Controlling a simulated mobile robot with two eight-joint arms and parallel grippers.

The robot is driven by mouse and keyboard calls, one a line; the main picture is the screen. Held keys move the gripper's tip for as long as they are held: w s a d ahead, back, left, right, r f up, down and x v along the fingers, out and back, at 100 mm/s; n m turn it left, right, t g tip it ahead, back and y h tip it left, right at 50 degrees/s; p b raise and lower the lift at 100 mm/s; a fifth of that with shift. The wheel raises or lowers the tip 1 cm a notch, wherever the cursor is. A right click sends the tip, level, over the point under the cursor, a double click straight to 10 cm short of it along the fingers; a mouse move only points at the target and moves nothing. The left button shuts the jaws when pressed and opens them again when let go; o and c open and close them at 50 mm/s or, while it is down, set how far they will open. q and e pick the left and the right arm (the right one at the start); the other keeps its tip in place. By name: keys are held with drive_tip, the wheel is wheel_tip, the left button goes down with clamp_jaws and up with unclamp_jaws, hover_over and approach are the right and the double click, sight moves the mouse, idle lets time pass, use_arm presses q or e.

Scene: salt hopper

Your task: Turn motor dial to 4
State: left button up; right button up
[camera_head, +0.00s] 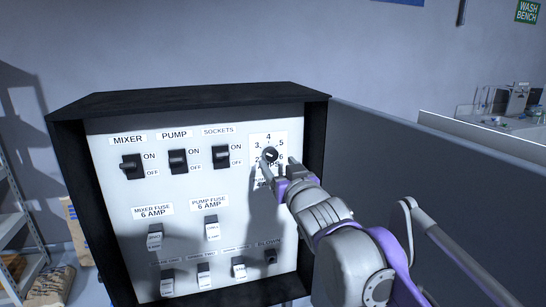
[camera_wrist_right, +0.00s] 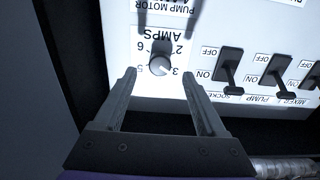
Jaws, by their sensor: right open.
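The motor dial (camera_head: 270,155) is a small dark round knob on a white number plate at the panel's upper right. In the head view the numbers 3, 4 and 5 show around its top. It also shows upside down in the right wrist view (camera_wrist_right: 160,65), with 2, 3, 5 and 6 around it. I cannot tell for sure which number it points to. My right gripper (camera_wrist_right: 158,72) is open, one finger on each side of the dial in the wrist view. In the head view my right gripper (camera_head: 273,173) covers the plate's lower part. My left gripper is not in view.
Mixer, pump and sockets switches (camera_head: 178,161) stand left of the dial, with fuses (camera_head: 212,228) below. The black cabinet frame (camera_head: 315,140) juts around the panel. A grey partition (camera_head: 430,165) stands to the right; shelving (camera_head: 12,220) is at the far left.

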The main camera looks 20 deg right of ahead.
sight(272, 157)
drive_tip(key=shift+w+a, duration=0.1)
drive_tip(key=shift+w, duration=2.35)
clamp_jaws()
